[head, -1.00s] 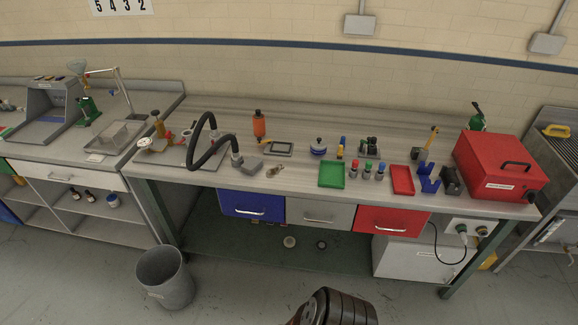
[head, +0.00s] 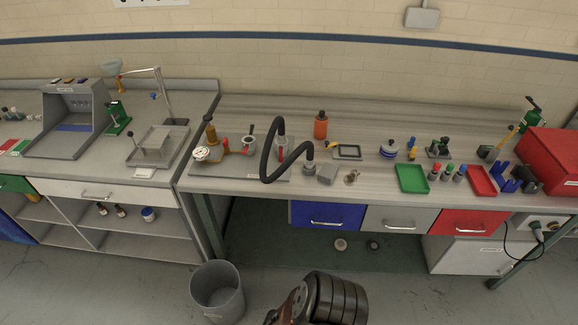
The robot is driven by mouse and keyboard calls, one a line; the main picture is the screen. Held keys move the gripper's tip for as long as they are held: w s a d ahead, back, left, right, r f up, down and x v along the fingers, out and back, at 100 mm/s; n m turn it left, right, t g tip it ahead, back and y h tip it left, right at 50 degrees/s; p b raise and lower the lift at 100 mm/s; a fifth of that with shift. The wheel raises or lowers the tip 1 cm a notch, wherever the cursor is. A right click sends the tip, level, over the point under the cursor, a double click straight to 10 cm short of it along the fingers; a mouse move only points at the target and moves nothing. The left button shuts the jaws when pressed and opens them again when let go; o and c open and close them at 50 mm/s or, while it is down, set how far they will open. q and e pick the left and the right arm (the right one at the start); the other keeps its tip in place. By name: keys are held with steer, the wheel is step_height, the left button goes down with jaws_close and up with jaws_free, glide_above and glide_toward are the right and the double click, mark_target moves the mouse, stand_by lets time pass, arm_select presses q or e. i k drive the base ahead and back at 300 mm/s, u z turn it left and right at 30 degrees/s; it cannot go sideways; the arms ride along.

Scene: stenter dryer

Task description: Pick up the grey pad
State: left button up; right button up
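A small grey block (head: 328,174), which looks like the grey pad, lies on the workbench (head: 240,120), just right of the foot of a black bent hose (head: 268,160). A flat dark-framed piece with a light grey face (head: 348,152) lies behind it. A small metal part (head: 352,177) lies to the block's right. Neither of my grippers shows; only a dark ridged part of my own body stands at the bottom centre, in front of the bench.
A green tray (head: 412,179), a red tray (head: 481,181) and several small bottles stand right of the block. An orange bottle (head: 320,126) stands behind it. A grey bin (head: 217,291) stands on the floor before the bench. A second bench (head: 60,170) is at left.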

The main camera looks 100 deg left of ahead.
mark_target(327, 173)
steer(key=k, duration=1.3)
steer(key=u, duration=1.55)
